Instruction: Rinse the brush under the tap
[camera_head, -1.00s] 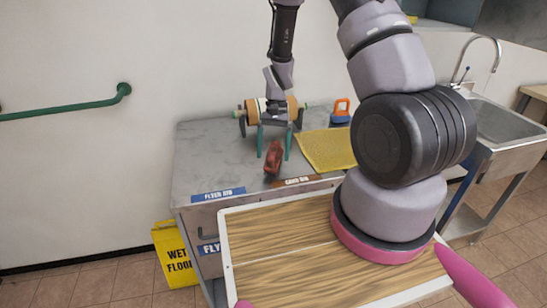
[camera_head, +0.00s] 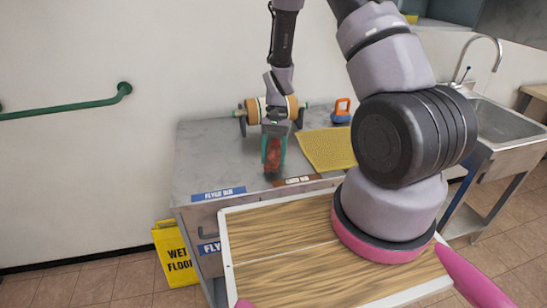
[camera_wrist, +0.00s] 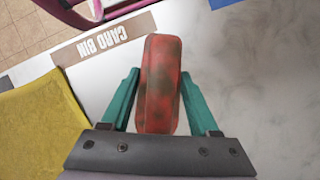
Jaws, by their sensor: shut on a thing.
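The brush (camera_head: 272,165) shows as a red block with dark stains on the grey table top, near its front edge. My gripper (camera_head: 273,152) reaches down over it with its teal fingers shut on its sides. In the wrist view the brush (camera_wrist: 160,85) lies lengthwise between the two fingers (camera_wrist: 160,98). Its underside and any bristles are hidden. The tap (camera_head: 494,50), a curved metal spout, stands over the steel sink (camera_head: 510,150) at the right. I cannot see water running.
A yellow cloth (camera_head: 328,148) lies right of the brush, with a blue and orange item (camera_head: 341,112) behind it. A roller (camera_head: 253,111) on a stand is behind my gripper. A wooden tray (camera_head: 280,270) is in front. A yellow wet-floor sign (camera_head: 174,255) stands at the left.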

